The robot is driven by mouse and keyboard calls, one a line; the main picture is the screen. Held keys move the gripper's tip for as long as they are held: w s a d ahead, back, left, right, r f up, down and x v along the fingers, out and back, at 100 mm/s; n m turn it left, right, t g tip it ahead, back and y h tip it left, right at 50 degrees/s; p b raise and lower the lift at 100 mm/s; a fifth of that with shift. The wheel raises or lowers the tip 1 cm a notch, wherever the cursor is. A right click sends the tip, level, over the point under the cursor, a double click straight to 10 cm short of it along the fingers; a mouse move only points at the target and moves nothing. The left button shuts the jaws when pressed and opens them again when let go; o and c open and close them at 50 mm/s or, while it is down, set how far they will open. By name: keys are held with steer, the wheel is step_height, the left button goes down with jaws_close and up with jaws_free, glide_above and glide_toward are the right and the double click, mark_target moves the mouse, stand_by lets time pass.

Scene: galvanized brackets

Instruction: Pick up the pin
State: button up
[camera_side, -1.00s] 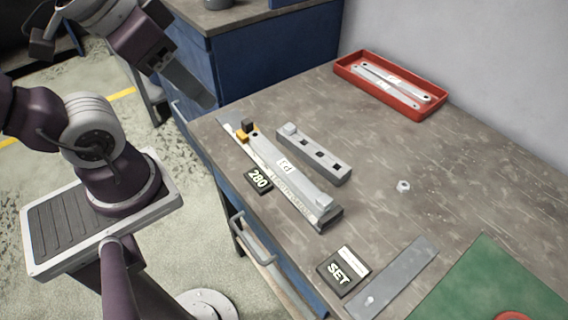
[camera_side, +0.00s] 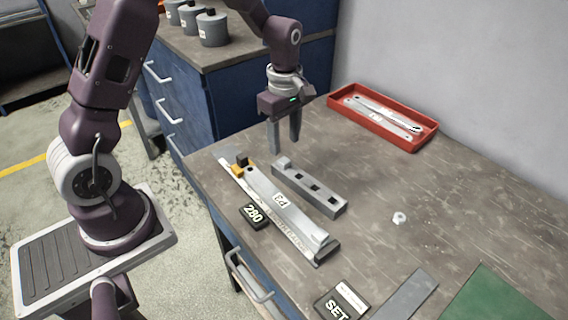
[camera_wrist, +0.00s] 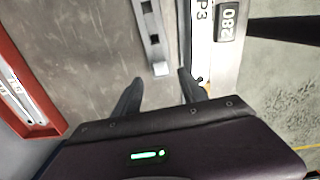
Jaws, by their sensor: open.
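The pin (camera_side: 284,163) is a pale grey square-headed piece at the far end of a dark grey block with square holes (camera_side: 318,194). In the wrist view the pin (camera_wrist: 161,69) shows at the block's end, between my two fingertips in the picture. My gripper (camera_side: 284,146) points down with its fingers apart and empty, over the far end of the block. The wrist view also shows my gripper (camera_wrist: 160,78) open. I cannot tell the exact height of the fingertips above the pin.
A long pale bar marked P3 (camera_side: 283,205) lies beside the block, with a 280 display (camera_side: 254,216) near it. A red tray (camera_side: 424,142) holds flat metal strips. A small nut (camera_side: 399,218) lies on the bench; bench around it is clear.

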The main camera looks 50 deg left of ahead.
mark_target(284, 160)
step_height(284, 160, down, 6)
steer(key=shift+r, duration=0.1)
jaws_close()
